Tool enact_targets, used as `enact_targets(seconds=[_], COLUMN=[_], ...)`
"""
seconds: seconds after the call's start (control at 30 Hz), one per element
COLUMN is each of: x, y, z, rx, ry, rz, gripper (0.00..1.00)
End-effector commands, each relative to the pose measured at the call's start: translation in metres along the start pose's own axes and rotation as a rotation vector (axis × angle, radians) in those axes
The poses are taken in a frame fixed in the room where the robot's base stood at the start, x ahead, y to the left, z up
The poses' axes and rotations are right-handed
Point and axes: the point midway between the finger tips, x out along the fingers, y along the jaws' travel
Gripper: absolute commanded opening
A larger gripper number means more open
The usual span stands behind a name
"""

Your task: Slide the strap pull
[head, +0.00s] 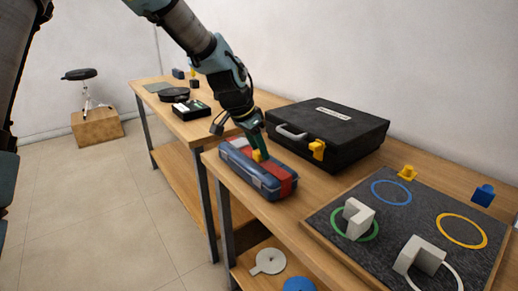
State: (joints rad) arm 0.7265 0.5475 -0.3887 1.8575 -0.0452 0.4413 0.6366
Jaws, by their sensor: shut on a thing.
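A small blue case (263,184) with red on its top (283,174) lies near the front edge of the wooden bench. The yellow strap pull (258,156) shows on top of the case, near its middle. My gripper (257,149) points down at the case from above and is shut on the strap pull. The fingers hide part of the pull and of the case top behind them. The strap's exact path is too small to make out.
A black hard case (338,128) with a yellow latch stands close behind and right of the blue case. A dark mat (330,200) with coloured rings and grey blocks lies at the right. Another bench (150,92) with dark items stands at the left.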

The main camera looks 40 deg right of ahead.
Motion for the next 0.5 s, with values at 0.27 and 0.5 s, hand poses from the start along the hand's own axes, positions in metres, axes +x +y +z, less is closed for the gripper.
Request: enact_targets(seconds=[0.27, 0.5], x=[-0.0001, -0.0002], y=[0.0001, 0.0001], z=[0.0000, 0.0001], rx=[0.000, 0.000], ry=[0.000, 0.000], rz=[0.000, 0.000], gripper=[0.00, 0.00])
